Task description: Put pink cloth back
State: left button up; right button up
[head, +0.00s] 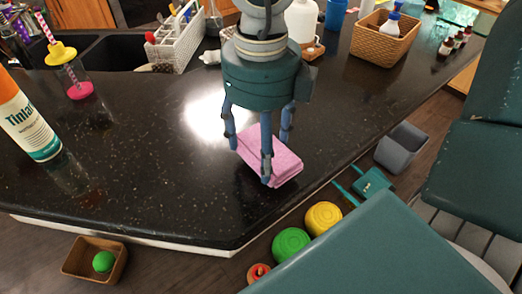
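The pink cloth (287,164) is a folded, block-like pad lying on the dark counter near its front edge. My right gripper (258,150) comes down over it from above. Its blue-grey fingers are spread, one at the cloth's left, one at its right back and one in front of it. The fingers look open; whether any touches the cloth cannot be told. The front finger hides part of the cloth. My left gripper is not in view.
An orange-and-white bottle (27,120) and a cup with a pink straw (77,80) stand left. A white basket (180,42) is by the sink. A wicker basket (383,39) stands back right. Below the counter are a wooden box (92,268) and green (291,245) and yellow (323,218) round objects.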

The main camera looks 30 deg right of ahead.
notch_tip(320, 180, down, 2)
jog(key=shift+d+f, duration=0.1)
jog(key=shift+f, duration=0.25)
jog(key=o, duration=1.1)
notch_tip(320, 180, up, 12)
jog(key=b, duration=0.1)
jog(key=shift+r, duration=0.2)
